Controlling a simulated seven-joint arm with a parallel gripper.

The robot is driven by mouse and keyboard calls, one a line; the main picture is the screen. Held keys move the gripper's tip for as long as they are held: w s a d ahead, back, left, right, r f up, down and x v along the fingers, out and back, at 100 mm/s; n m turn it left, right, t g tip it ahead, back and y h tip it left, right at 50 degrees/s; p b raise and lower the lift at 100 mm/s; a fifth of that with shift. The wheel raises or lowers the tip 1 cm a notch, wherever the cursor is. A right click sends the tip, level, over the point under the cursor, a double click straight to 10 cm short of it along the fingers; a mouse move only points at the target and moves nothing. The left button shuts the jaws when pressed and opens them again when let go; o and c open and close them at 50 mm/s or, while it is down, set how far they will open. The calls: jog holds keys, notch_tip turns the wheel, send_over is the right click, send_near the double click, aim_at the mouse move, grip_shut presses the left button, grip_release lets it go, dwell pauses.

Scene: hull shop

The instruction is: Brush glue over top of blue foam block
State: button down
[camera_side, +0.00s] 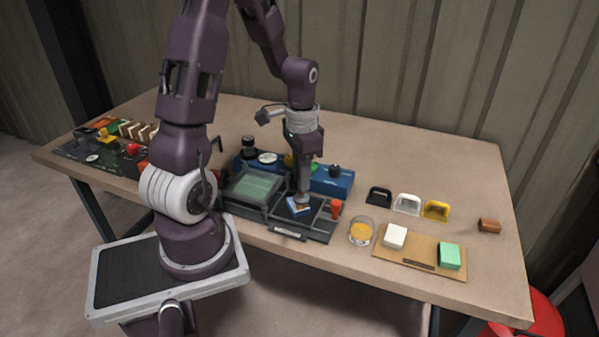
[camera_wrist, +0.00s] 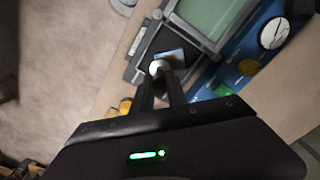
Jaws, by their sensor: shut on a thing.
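My gripper (camera_side: 301,196) points down over a dark tray (camera_side: 317,229) near the front edge of the table. It is shut on a small pale, round-ended thing, which shows between the fingertips in the wrist view (camera_wrist: 158,69); I cannot tell what it is. A small blue and white piece (camera_side: 297,207) lies right under the fingertips, and its blue part also shows in the wrist view (camera_wrist: 172,56). I cannot tell whether it is a foam block, or whether the held thing touches it. A clear cup with yellow-orange contents (camera_side: 361,233) stands right of the tray. No brush is clearly visible.
A brown board (camera_side: 420,262) at the front right bears a white block (camera_side: 396,236) and a green block (camera_side: 449,256). Black, white and yellow handled pieces stand behind it. A blue box (camera_side: 338,182) with knobs is behind the tray.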

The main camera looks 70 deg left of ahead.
jog(key=a, duration=0.4)
jog(key=shift+a, duration=0.2)
dwell(2.9)
notch_tip(320, 180, up, 6)
dwell(0.6)
dwell(0.5)
jog(key=shift+f, duration=2.75)
jog(key=shift+f, duration=0.25)
